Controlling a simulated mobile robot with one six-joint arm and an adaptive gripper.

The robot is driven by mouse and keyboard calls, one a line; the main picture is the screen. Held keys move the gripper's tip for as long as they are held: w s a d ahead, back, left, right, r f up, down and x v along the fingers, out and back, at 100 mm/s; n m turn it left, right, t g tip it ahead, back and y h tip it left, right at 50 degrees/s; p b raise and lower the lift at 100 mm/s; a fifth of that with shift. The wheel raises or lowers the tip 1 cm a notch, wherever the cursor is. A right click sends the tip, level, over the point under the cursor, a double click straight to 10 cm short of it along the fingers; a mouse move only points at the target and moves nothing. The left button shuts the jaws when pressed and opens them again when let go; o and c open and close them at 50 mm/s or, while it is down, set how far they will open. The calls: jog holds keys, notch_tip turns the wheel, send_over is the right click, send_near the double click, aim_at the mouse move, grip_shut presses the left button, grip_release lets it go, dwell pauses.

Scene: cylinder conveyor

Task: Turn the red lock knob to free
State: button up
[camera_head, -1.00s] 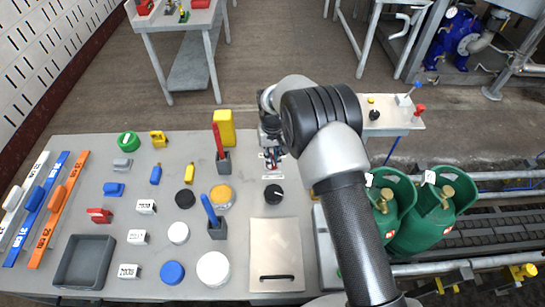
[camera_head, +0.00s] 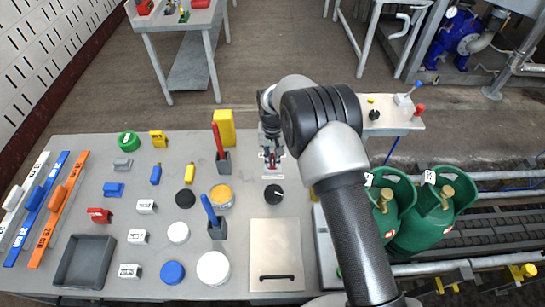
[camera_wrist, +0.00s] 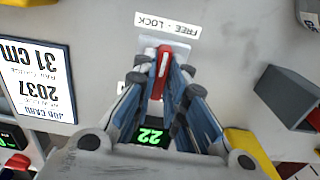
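The red lock knob (camera_wrist: 162,70) stands on a light plate on the grey worktop, its long side running up and down in the wrist view. An upside-down label reading FREE - LOCK (camera_wrist: 167,24) lies just beyond it. My gripper (camera_wrist: 164,76) reaches down with one finger on each side of the knob. The fingers look apart, with narrow gaps beside the knob; contact is not clear. In the head view, my gripper (camera_head: 271,163) is near the worktop's back right edge and largely hides the knob.
A black dial (camera_head: 273,194) and a lidded panel (camera_head: 276,254) lie in front of my gripper. A yellow block (camera_head: 224,127) and a grey holder with a red handle (camera_head: 223,162) stand to its left. Green cylinders (camera_head: 431,220) stand on the conveyor to the right.

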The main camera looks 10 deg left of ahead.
aim_at(273, 159)
jog(key=o, duration=0.4)
notch_tip(273, 159, up, 12)
dwell(0.7)
jog(key=s+d+r+t, duration=0.1)
jog(key=s+d+r, duration=0.2)
jog(key=d+r, duration=0.3)
jog(key=s+d+r+m, duration=0.1)
jog(key=s+d+r, duration=0.35)
jog(key=r, duration=0.25)
jog(key=s+d+r+t, duration=0.1)
jog(key=s+d+r, duration=0.2)
jog(key=d+r, duration=0.35)
jog(key=s+d+t, duration=0.1)
jog(key=s+d, duration=0.2)
jog(key=s, duration=0.4)
jog(key=s+d+m, duration=0.1)
jog(key=s+d, duration=0.3)
jog(key=s, duration=0.3)
jog(key=s+d+r+t, duration=0.1)
jog(key=s+d, duration=0.2)
jog(key=s, duration=0.5)
jog(key=shift+d+m+t, duration=0.25)
jog(key=shift+m+t, duration=0.05)
